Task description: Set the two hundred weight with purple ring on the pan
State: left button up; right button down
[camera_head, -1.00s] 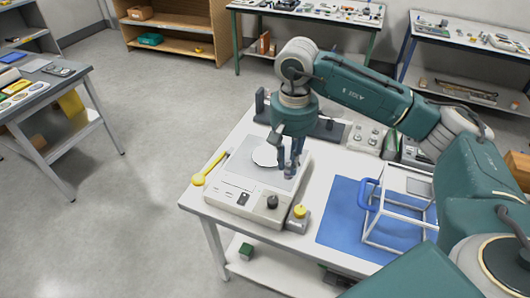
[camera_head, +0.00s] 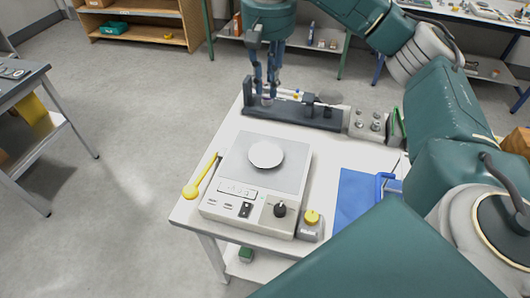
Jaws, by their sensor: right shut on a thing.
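The round white pan (camera_head: 266,154) sits bare on the grey top of the scale (camera_head: 226,206). My right gripper (camera_head: 267,96) points down at the left end of a dark rack (camera_head: 305,116) behind the scale. It is shut on a small grey metal weight (camera_head: 267,100), low at the rack. A purple ring or marking on this weight is too small to make out. Whether the weight still touches the rack cannot be told. My left gripper is out of view.
A yellow spoon-like tool (camera_head: 199,182) lies left of the scale. A yellow-topped block (camera_head: 311,224) stands at its front right. A grey block with several metal knobs (camera_head: 367,125) is right of the rack. A blue mat (camera_head: 352,197) and blue-handled frame (camera_head: 383,184) lie to the right.

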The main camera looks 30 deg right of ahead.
aim_at(268, 92)
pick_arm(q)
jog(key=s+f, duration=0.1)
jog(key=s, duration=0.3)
pick_arm(e)
notch_tip(268, 92, down, 5)
jog(key=shift+r+b, duration=0.1)
jog(key=shift+b, duration=0.25)
jog(key=f, duration=0.4)
jog(key=f+p, duration=0.1)
jog(key=f, duration=0.9)
jog(key=shift+w+p, duration=0.25)
jog(key=shift+p, duration=0.05)
jog(key=shift+f, duration=0.35)
jog(key=shift+w+f, duration=0.1)
jog(key=shift+f, duration=0.15)
jog(key=c, duration=1.6)
grip_release()
jog(key=shift+r, duration=0.35)
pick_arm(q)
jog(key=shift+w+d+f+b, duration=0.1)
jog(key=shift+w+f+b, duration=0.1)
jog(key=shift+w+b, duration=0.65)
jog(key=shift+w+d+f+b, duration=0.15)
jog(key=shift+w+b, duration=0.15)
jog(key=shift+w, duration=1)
pick_arm(e)
jog(key=shift+r, duration=5.9)
